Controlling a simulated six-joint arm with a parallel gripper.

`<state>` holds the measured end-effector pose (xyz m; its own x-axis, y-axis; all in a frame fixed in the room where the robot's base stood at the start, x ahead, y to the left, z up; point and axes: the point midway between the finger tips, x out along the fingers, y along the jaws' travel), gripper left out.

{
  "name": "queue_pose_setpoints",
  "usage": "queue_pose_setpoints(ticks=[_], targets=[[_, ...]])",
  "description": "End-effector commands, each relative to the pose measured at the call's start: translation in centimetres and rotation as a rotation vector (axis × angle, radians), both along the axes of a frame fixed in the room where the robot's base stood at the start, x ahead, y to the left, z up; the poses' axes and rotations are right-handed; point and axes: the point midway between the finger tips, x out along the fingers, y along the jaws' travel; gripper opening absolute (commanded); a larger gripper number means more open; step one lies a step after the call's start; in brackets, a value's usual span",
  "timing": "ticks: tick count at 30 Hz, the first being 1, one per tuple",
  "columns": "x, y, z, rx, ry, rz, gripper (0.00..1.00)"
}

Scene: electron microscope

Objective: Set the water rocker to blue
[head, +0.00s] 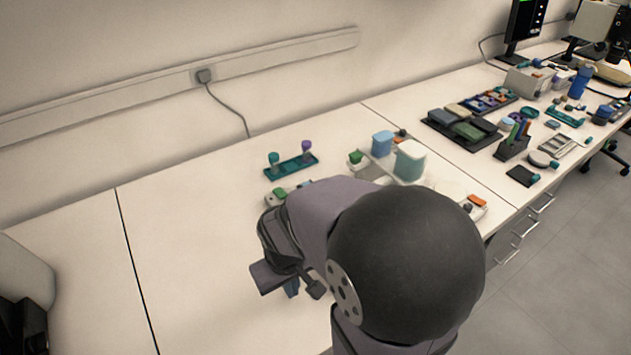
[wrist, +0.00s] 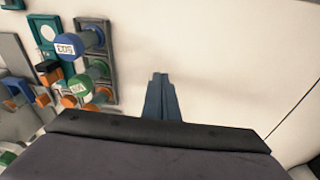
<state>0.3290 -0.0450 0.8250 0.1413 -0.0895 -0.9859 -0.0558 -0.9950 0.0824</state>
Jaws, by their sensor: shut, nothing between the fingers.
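My gripper (head: 290,288) hangs over the near part of the bench, partly hidden by my own arm in the head view. In the wrist view, its blue-grey fingers (wrist: 160,98) are together with nothing between them, over bare bench. A small pale unit with a green top (head: 279,194) lies just beyond my arm, partly covered by it. Another pale unit with an orange top (head: 476,202) lies right of my arm. I cannot tell which of these, if either, is the water rocker, nor read its setting.
A teal rack (head: 291,168) with two capped pieces stands behind my arm. In the wrist view, a blue round piece (wrist: 75,44) and a green one (wrist: 82,86) sit left of the fingers. The bench's left side is clear.

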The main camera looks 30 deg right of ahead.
Motion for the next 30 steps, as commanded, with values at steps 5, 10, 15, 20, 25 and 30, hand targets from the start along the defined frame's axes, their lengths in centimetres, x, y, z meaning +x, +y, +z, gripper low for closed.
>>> queue_pose_setpoints(ticks=[5, 10, 15, 20, 25, 30], targets=[[6.0, -6.3, 4.8, -0.092, -0.190, -0.052, 0.00], [10.8, -11.9, 6.0, -0.147, -0.375, -0.065, 0.00], [14.7, -16.9, 6.8, -0.160, -0.560, -0.047, 0.00], [16.8, -20.2, 7.5, -0.120, -0.710, -0.006, 0.00], [17.3, -21.9, 7.8, -0.047, -0.817, 0.040, 0.00], [17.0, -22.4, 7.9, 0.018, -0.874, 0.072, 0.00]])
